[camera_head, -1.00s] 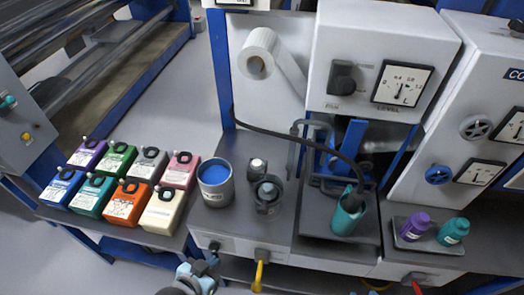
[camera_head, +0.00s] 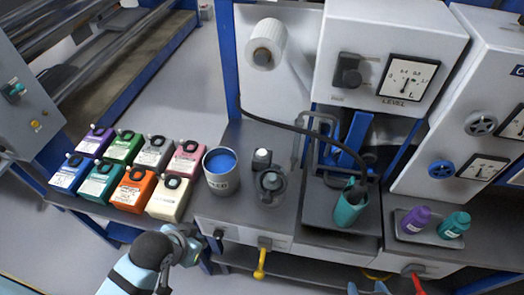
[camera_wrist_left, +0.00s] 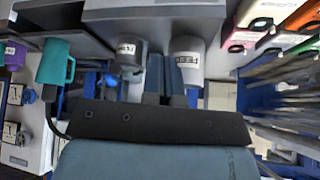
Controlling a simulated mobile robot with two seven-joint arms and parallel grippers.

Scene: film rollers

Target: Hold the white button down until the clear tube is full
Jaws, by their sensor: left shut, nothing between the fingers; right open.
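A small dark block with a pale top (camera_head: 262,157), perhaps the white button, stands on the bench between the blue-filled can and a grey round holder (camera_head: 270,182). I cannot make out a clear tube or its fill for certain. My left arm reaches up at the lower left of the head view, before the bench front; its fingertips are not clear there. In the left wrist view my left gripper (camera_wrist_left: 165,80) is shut and empty, apart from the cans behind it. Only bits of my right gripper (camera_head: 373,287) show at the bottom edge; it is open, below the bench front.
A can of blue liquid (camera_head: 221,172) stands left of the block. Several coloured containers (camera_head: 133,189) fill the left table. A teal cup (camera_head: 350,203) with a dark hose stands right. Purple (camera_head: 415,219) and teal (camera_head: 454,225) bottles share a tray. A yellow handle (camera_head: 260,263) hangs in front.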

